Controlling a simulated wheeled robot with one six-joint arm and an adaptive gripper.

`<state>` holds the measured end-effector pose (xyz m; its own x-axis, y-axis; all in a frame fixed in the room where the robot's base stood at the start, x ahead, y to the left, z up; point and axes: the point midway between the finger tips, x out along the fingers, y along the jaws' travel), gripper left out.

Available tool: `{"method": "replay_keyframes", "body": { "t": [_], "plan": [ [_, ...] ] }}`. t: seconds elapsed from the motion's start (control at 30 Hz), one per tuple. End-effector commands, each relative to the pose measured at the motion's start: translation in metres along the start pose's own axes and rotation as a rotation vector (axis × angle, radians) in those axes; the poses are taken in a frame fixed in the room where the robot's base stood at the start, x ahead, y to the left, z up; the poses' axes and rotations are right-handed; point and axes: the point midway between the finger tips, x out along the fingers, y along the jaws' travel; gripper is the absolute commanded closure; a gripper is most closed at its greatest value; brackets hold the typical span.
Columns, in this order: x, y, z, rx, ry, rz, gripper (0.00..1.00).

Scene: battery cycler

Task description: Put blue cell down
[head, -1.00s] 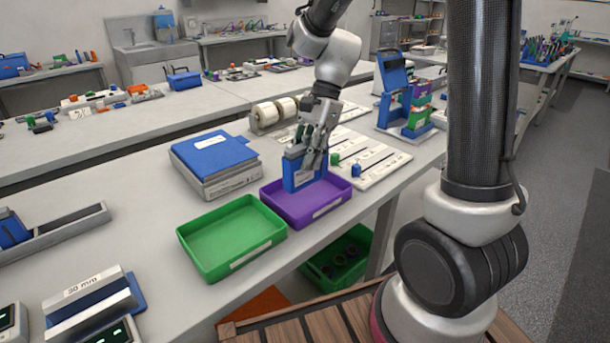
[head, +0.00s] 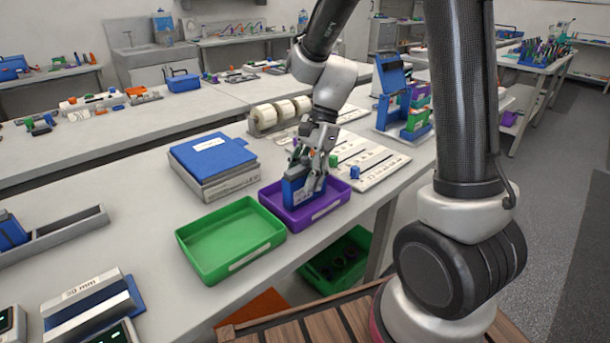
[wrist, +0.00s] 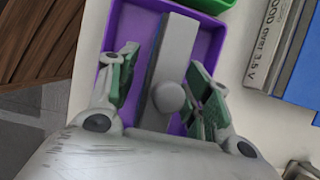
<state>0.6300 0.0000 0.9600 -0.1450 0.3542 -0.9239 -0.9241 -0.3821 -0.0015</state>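The blue cell (head: 294,190) stands roughly upright in the purple tray (head: 331,207), its lower part hidden by the tray's front wall. In the wrist view the cell shows from above as a grey bar (wrist: 176,48) with a round knob, inside the purple tray (wrist: 213,45). My gripper (head: 312,170) is over the tray at the cell's top. In the wrist view my gripper (wrist: 165,85) has its green-padded fingers spread on either side of the cell. A clear gap shows on the left; the right finger is close to the cell.
An empty green tray (head: 230,240) sits directly left of the purple one. A grey box with a blue top (head: 212,155) lies behind them. A white slotted board (head: 370,160) is to the right. A green crate (head: 338,255) is below the bench edge.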

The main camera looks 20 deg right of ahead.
Motion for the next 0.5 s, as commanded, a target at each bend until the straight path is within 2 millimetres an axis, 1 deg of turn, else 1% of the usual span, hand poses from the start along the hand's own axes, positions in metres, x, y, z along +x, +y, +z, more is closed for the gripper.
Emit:
{"method": "replay_keyframes", "body": {
  "t": [0.27, 0.37, 0.5],
  "plan": [
    [-0.003, 0.0, 0.001, -0.001, 0.0, -0.001, 0.5],
    [-0.013, -0.001, 0.001, -0.002, 0.0, -0.003, 0.5],
    [-0.042, -0.001, 0.001, 0.0, 0.001, -0.006, 0.5]
  ]
}}
